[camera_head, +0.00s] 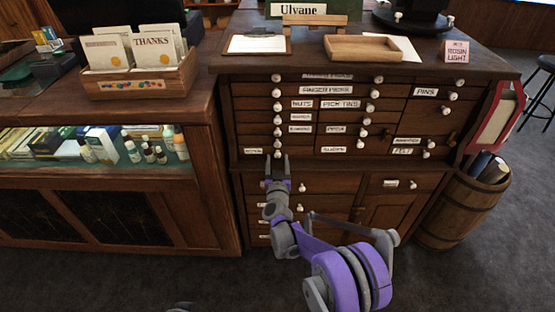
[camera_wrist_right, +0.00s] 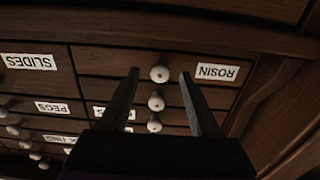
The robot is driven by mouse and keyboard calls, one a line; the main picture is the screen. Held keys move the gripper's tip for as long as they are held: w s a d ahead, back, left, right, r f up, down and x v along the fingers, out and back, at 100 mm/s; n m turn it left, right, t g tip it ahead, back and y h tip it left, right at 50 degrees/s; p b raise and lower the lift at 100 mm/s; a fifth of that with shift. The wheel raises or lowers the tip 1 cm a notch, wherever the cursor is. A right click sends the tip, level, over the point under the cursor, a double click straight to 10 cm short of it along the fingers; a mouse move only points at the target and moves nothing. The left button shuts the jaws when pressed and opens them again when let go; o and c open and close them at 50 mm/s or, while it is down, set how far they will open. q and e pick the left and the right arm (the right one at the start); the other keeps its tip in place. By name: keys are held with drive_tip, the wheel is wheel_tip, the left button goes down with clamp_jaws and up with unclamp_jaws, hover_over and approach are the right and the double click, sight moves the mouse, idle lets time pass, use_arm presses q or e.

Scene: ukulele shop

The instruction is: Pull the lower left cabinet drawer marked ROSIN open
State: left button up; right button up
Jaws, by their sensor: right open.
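The cabinet drawer marked ROSIN is at the lower left of the small-drawer bank, and its label (camera_head: 253,151) is small in the head view. In the wrist view, which is upside down, the ROSIN label (camera_wrist_right: 216,72) reads clearly beside a round white knob (camera_wrist_right: 159,74). The drawer looks shut, its front level with its neighbours. My right gripper (camera_head: 276,160) is open in front of that drawer. In the wrist view its two fingers (camera_wrist_right: 159,76) appear on either side of the knob, with gaps showing; I cannot tell the depth between fingertips and knob.
Other knobs (camera_wrist_right: 156,101) line up in the same column as the ROSIN knob. Larger drawers (camera_head: 320,184) are below. A glass display counter (camera_head: 100,190) adjoins at left. A barrel (camera_head: 450,210) stands at right. A clipboard (camera_head: 257,44) and wooden tray (camera_head: 362,48) rest on top.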

drive_tip(key=shift+w, duration=0.7)
clamp_jaws()
idle(1.0)
